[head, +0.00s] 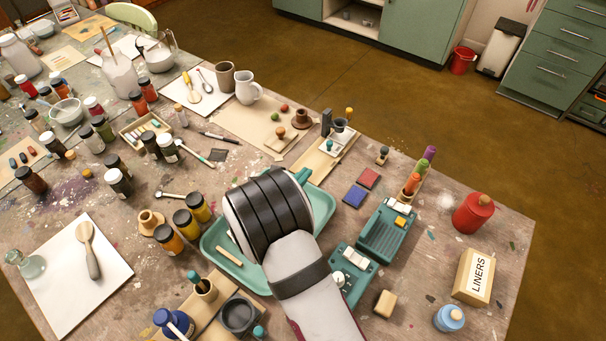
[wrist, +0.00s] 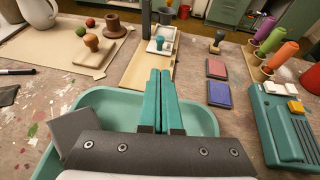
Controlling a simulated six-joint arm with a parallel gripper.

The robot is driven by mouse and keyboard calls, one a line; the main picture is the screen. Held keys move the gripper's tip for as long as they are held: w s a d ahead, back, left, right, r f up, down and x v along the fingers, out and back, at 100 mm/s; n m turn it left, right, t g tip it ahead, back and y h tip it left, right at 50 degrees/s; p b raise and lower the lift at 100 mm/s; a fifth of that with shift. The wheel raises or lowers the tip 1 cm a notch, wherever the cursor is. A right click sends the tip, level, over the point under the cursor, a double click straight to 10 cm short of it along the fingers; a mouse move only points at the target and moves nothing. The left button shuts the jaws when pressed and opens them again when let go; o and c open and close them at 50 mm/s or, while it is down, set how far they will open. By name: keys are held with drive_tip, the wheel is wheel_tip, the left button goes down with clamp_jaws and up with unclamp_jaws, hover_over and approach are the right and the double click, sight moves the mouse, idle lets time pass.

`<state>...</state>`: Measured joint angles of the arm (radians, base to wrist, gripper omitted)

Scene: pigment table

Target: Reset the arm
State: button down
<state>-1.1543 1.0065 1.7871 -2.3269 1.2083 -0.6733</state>
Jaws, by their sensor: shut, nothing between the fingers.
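My gripper shows in the wrist view (wrist: 160,75) as two long teal fingers side by side, shut with nothing between them. It is over the teal tray (wrist: 205,122) and points toward the far side of the table. In the head view only a teal bit of my gripper (head: 303,174) shows past my dark, banded wrist, which hides much of the tray (head: 212,243). A small wooden stick (head: 229,255) lies in the tray.
Beyond the tray stand a wooden tray with a white dish (head: 340,140), red (head: 368,178) and blue (head: 355,196) pads, and upright coloured rolls (head: 413,183). A teal box (head: 385,235) is at right; yellow-labelled jars (head: 184,222) are at left.

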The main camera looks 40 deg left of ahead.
drive_tip(key=shift+s, duration=0.1)
idle(0.3)
drive_tip(key=w+d+r+m+g+h, duration=0.1)
drive_tip(key=d+r+m+g+h, duration=0.35)
drive_tip(key=d+m, duration=0.85)
drive_tip(key=d+r+m+g+h, duration=0.2)
drive_tip(key=d+r+m+h, duration=0.6)
drive_tip(key=d, duration=1.1)
drive_tip(key=s+d+r+m+g+y, duration=0.1)
drive_tip(key=s+d+m+g+y, duration=0.15)
drive_tip(key=s+d+m, duration=0.35)
drive_tip(key=s+d+r+m+g+y, duration=0.2)
drive_tip(key=s+d+m+g, duration=0.2)
drive_tip(key=s+m, duration=0.3)
drive_tip(key=s+a+m+y, duration=0.6)
drive_tip(key=s+m, duration=0.3)
drive_tip(key=s, duration=0.2)
drive_tip(key=shift+s+r+g+y, duration=0.15)
drive_tip(key=shift+s+g+y, duration=0.2)
drive_tip(key=shift+y, duration=0.45)
